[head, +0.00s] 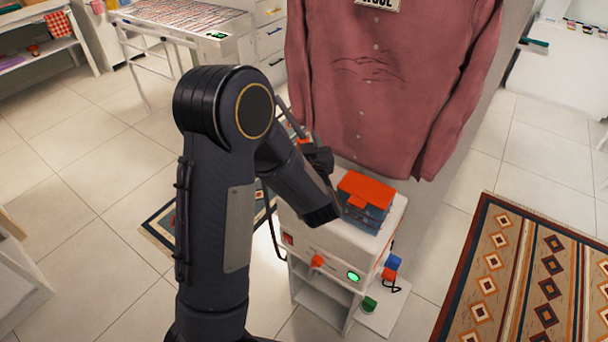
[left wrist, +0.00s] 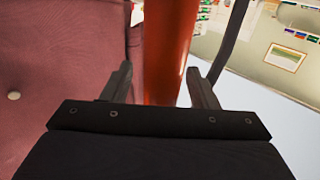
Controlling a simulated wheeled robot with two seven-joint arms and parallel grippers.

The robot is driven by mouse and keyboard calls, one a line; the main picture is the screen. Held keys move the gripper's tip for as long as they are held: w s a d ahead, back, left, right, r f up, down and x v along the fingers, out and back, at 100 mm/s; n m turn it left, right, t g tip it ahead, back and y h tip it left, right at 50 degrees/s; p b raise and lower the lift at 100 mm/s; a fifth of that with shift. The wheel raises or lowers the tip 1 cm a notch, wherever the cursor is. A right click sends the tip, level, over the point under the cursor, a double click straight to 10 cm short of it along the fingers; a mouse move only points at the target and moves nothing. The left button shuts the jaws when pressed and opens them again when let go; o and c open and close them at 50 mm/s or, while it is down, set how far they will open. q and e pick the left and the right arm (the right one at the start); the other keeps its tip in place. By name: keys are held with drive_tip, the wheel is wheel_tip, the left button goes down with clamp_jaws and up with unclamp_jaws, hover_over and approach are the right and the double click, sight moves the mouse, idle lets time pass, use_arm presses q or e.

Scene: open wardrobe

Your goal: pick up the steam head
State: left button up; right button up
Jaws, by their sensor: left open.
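In the left wrist view an orange-red, rounded upright piece (left wrist: 168,45), which looks like the steam head's handle, stands between the fingertips of my left gripper (left wrist: 160,75). The fingers are apart, with gaps on both sides of the piece, and are not closed on it. Its lower end is hidden behind the gripper body. In the head view my left arm hides most of this spot; a small orange-red bit (head: 304,141) shows beside my wrist, in front of the shirt. My right gripper is not in view.
A dusty-pink shirt (head: 385,85) hangs close behind. Below is the white steamer base (head: 325,255) with an orange-lidded blue tank (head: 365,205) and a lit green button (head: 353,276). A dark hose runs near my wrist.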

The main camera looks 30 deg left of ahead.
use_arm(q)
clamp_jaws()
drive_tip(key=shift+r, duration=0.1)
idle(0.4)
